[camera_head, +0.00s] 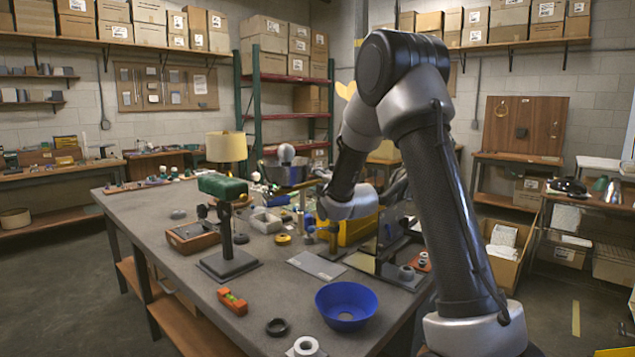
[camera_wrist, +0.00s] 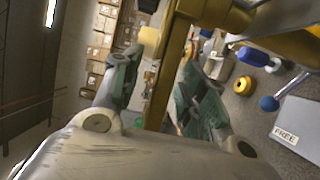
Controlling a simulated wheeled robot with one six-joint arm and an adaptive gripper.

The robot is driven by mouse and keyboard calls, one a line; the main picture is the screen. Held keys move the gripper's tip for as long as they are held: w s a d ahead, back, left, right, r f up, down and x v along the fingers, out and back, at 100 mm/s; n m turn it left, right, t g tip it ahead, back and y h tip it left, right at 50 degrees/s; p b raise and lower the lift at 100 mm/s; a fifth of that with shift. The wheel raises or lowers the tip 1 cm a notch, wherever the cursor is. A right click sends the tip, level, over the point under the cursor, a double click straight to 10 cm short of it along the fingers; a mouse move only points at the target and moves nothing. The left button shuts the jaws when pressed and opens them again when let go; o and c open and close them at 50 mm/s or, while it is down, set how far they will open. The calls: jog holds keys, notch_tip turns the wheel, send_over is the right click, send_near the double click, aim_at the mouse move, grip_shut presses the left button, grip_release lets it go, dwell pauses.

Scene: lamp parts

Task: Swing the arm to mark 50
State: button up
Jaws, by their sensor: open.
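In the wrist view my gripper (camera_wrist: 157,88) has its two green-padded fingers spread apart. A yellow-gold bar (camera_wrist: 168,65) runs up between and past them; I cannot tell whether either finger touches it. In the head view a yellow body (camera_head: 357,231) stands on the bench behind my wrist, partly hidden by it. I cannot tell for sure whether it belongs to the same piece as the bar. No scale or mark 50 can be read in either view.
On the grey bench (camera_head: 180,276), a green-topped stand (camera_head: 228,263), a blue bowl (camera_head: 346,301), an orange level (camera_head: 232,301) and a grey plate (camera_head: 316,265) stand near my arm. A beige-shaded lamp (camera_head: 226,147) is farther back.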

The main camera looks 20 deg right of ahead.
jog(key=shift+w, duration=0.25)
jog(key=shift+c, duration=0.4)
grip_shut()
jog(key=shift+s, duration=0.15)
jog(key=shift+s+d+f+n+g+y, duration=0.1)
jog(key=shift+s+d+n+g+y, duration=0.5)
jog(key=shift+n+y, duration=0.8)
jog(key=shift+s+d+n+g+y, duration=0.5)
jog(key=shift+n+g+y, duration=0.3)
jog(key=shift+y, duration=1.05)
jog(key=shift+s+d+f+n+g+y, duration=0.1)
jog(key=shift+s+d+n+g+y, duration=0.45)
jog(key=shift+n+y, duration=0.9)
jog(key=shift+s+r+g+y, duration=0.15)
jog(key=shift+g+y, duration=0.1)
jog(key=shift+y, duration=0.15)
